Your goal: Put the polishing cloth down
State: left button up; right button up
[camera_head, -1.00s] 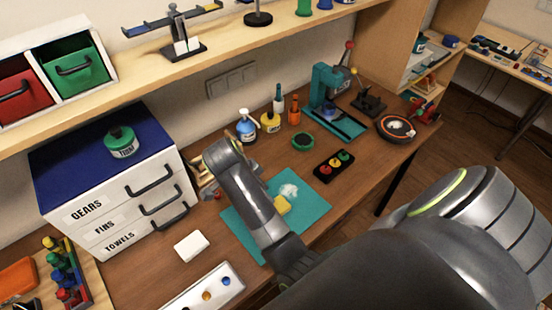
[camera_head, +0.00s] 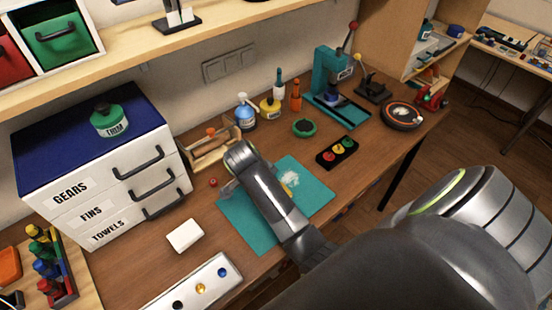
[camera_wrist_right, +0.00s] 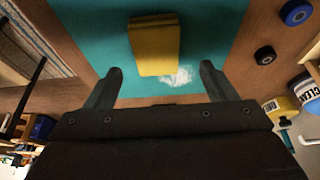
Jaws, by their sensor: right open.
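The yellow polishing cloth (camera_wrist_right: 154,45) looks like a thick folded block in the right wrist view. It lies on the teal mat (camera_wrist_right: 95,25), just beyond and between the fingertips of my right gripper (camera_wrist_right: 161,70), which is open with nothing between its fingers. A white patch (camera_wrist_right: 178,77) is on the mat beside the cloth. In the head view my right forearm crosses the teal mat (camera_head: 315,197) and hides most of the cloth; the white patch (camera_head: 291,178) shows beside the arm. My left gripper is not in view.
A white block (camera_head: 185,236) and a white tray with coloured knobs (camera_head: 205,285) lie left of the mat. A black box with coloured buttons (camera_head: 337,152), a green round tin (camera_head: 304,127) and bottles (camera_head: 246,113) stand behind it. Drawers (camera_head: 105,180) stand at the left.

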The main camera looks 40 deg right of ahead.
jog(key=shift+s+p+x, duration=0.15)
jog(key=shift+p+x, duration=0.15)
jog(key=shift+x, duration=0.9)
jog(key=shift+s+p+x, duration=0.15)
jog(key=shift+p+x, duration=0.15)
jog(key=shift+x, duration=0.85)
jog(key=shift+a, duration=0.2)
jog(key=c, duration=1.1)
